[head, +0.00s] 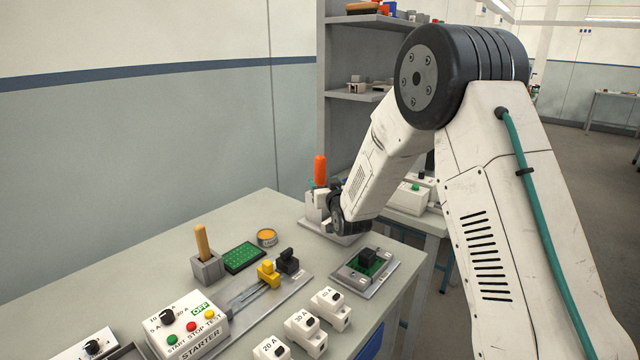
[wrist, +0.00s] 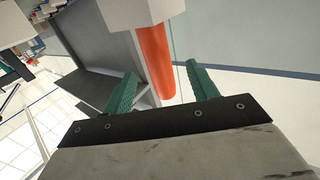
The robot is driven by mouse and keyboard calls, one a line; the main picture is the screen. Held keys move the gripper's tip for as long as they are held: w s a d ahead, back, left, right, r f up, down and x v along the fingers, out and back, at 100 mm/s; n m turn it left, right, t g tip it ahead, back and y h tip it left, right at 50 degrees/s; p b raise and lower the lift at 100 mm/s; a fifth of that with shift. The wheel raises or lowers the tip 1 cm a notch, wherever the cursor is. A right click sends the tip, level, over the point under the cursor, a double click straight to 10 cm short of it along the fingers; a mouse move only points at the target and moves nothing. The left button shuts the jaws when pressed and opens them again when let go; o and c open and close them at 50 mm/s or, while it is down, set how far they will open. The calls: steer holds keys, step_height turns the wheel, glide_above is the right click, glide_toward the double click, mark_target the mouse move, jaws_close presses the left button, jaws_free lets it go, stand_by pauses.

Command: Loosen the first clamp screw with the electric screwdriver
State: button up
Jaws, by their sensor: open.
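The orange handle of what looks like the electric screwdriver (head: 320,170) stands upright in a pale holder at the back right of the bench. In the wrist view the orange handle (wrist: 154,60) shows between my gripper's two green fingers. My gripper (wrist: 161,72) is open, with a finger on each side of the handle and visible gaps, not closed on it. In the head view my wrist hides most of the gripper beside the holder. I cannot make out any clamp screw. A metal rail fixture (head: 238,308) carries a yellow clamp block (head: 268,273) and a black one (head: 288,261).
A starter box (head: 185,325), several white breakers (head: 305,330), a green board (head: 243,257), a tin (head: 267,238) and a wooden-handled tool (head: 202,243) are on the bench. A grey tray (head: 350,283) with a black part lies front right. Grey shelves (head: 345,95) rise behind.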

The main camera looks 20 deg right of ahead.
mark_target(318, 173)
steer(key=w, duration=0.7)
steer(key=shift+w, duration=0.4)
steer(key=shift+r, duration=0.1)
jaws_close()
